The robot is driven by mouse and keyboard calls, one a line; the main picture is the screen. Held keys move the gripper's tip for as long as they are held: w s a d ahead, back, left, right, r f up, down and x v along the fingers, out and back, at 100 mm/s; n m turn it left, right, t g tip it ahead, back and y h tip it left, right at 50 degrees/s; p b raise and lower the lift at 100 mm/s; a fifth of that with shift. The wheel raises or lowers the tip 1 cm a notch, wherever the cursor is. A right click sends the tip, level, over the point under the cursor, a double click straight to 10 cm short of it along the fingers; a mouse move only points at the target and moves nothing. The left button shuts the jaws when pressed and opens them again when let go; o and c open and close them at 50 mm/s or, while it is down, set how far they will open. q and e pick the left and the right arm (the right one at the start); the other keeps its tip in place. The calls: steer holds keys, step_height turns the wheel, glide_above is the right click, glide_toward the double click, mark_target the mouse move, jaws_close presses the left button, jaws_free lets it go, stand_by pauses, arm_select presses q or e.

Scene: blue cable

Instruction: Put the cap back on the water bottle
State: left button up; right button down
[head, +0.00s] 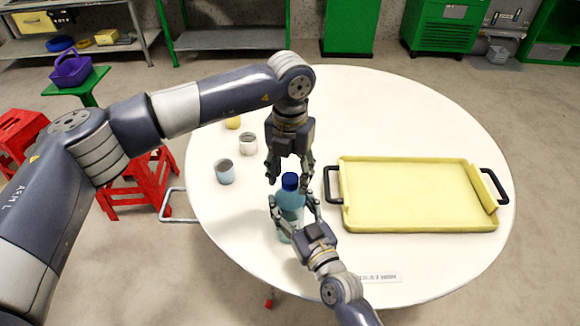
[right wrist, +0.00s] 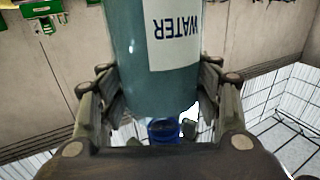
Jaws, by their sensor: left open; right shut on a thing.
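The water bottle (head: 291,212) is translucent blue and stands upright near the front middle of the round white table. It also fills the upper middle of the right wrist view (right wrist: 155,70), label upside down. My right gripper (head: 294,205) is shut around its body. The dark blue cap (head: 290,180) is at the top of the bottle; it also shows at the neck in the right wrist view (right wrist: 163,130). I cannot tell whether it is fully seated. My left gripper (head: 288,183) points down from above, open, with its fingers on either side of the cap.
A yellow tray (head: 346,215) with black handles lies to the right on the table (head: 340,110). The table's far part is clear.

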arm_select(q)
steer(key=c, duration=1.1)
steer(key=m, duration=1.2)
steer(key=o, duration=1.2)
steer(key=shift+o, duration=0.2)
step_height(320, 180, up, 12)
